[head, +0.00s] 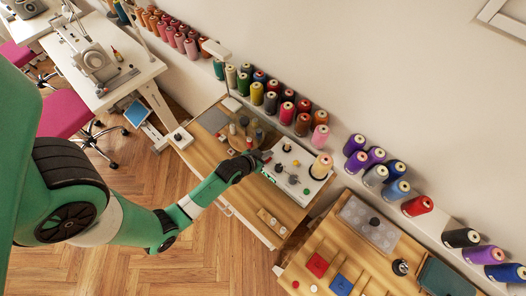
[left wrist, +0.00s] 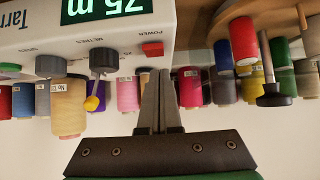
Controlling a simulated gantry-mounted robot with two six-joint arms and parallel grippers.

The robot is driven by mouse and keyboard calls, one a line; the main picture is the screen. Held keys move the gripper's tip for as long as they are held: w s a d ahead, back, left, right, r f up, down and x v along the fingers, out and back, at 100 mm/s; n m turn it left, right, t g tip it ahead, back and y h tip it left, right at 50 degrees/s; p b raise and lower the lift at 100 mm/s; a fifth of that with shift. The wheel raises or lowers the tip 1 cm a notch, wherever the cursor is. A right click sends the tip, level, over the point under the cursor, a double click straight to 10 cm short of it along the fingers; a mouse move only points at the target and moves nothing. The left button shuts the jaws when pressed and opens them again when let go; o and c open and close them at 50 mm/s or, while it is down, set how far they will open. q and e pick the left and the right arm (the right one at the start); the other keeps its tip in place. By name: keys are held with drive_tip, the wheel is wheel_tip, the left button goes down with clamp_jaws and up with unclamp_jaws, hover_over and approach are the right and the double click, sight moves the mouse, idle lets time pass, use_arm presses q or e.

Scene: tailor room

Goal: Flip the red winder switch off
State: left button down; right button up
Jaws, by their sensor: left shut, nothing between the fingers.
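The winder (head: 283,185) is a white box on the wooden table, with a cream cone of thread at its right end. In the left wrist view its front panel (left wrist: 125,62) shows upside down, with a green display reading 75 m. The red switch (left wrist: 153,49) sits at the panel's corner beside the word POWER. I cannot tell which way it is set. My left gripper (head: 264,156) is at the winder's left end. In the left wrist view its fingers (left wrist: 160,75) are shut and empty, their tips close to the red switch; contact cannot be told. My right gripper is not in view.
A grey knob (left wrist: 104,60) marked METRES and another dark knob (left wrist: 49,65) sit on the same panel. Thread spools (head: 287,112) line a shelf behind the winder. A round wooden stand (head: 240,130) is left of it. The floor in front is clear.

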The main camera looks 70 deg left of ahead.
use_arm(q)
wheel_tip(320, 180, up, 4)
drive_tip(key=p, duration=0.3)
drive_tip(key=shift+w+r, duration=0.1)
drive_tip(key=shift+w, duration=0.05)
drive_tip(key=w+r+p+v, duration=0.1)
drive_tip(key=p+v, duration=0.1)
drive_tip(key=v, duration=0.7)
drive_tip(key=shift+a+r, duration=0.3)
drive_tip(key=shift+s, duration=0.1)
